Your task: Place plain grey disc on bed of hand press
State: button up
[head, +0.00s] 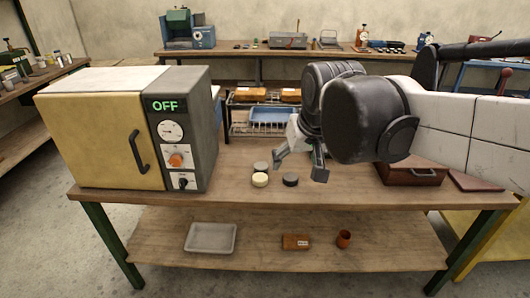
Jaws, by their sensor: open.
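Three small discs lie close together on the wooden bench: a grey disc (261,166) at the back, a cream disc (260,180) in front of it, and a dark disc (290,179) to the right. My gripper (298,168) is open, pointing down, with its fingers spread just above or beside the discs. One finger is near the grey disc and the other is right of the dark disc. I see nothing held. I cannot say for sure which machine is the hand press; a blue frame with a red-handled lever (504,80) shows at the right, partly behind my arm.
A yellow and grey oven (100,135) marked OFF fills the bench's left. A brown case (412,175) stands at the right beside a dark red flat item (475,181). A rack with a blue tray (271,114) stands behind. The bench front (320,200) is clear.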

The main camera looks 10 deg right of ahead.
jog(key=s+f+t, duration=0.1)
jog(key=s+f, duration=0.4)
jog(key=s, duration=0.6)
jog(key=shift+s, duration=0.2)
jog(key=shift+o, duration=0.5)
jog(key=shift+s+f+t, duration=0.2)
jog(key=shift+s+t, duration=0.1)
jog(key=shift+w, duration=0.1)
jog(key=n+t+y+b, duration=0.2)
jog(key=n+y+b, duration=0.15)
jog(key=b, duration=0.55)
send_over(262, 166)
jog(key=s+d, duration=0.3)
jog(key=s, duration=0.7)
notch_tip(262, 166, down, 15)
jog(key=shift+h, duration=0.25)
jog(key=b+x, duration=0.2)
jog(key=x, duration=1.2)
jog(key=shift+f, duration=0.3)
jog(key=shift+s, duration=0.1)
jog(key=c, duration=1.4)
